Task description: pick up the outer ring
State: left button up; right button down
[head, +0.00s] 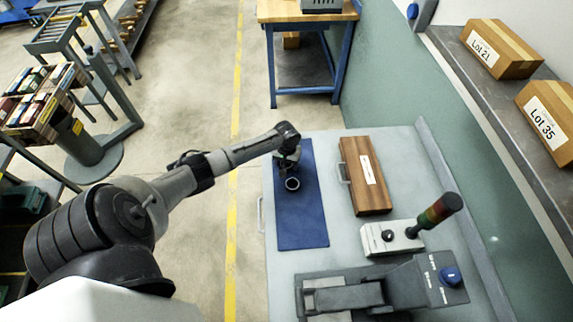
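The outer ring (292,184) is a small dark ring with a light centre. It lies on the blue mat (303,225) on the grey workbench. My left arm reaches in from the left, and its gripper (287,168) points down over the mat, just beyond the ring in the picture. The fingers are small, dark and partly hidden under the wrist, so I cannot tell whether they are open or touch the ring. My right gripper is out of view.
Right of the mat lies a wooden box (367,176) with a handle and white label. A control box (391,238) with a signal lamp (435,213) and a grinder (345,296) stand nearer. Cardboard boxes (502,48) sit on a right-hand shelf. The near mat is clear.

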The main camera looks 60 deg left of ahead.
pick_arm(q)
jog(key=c, duration=0.7)
jog(key=shift+r, duration=0.1)
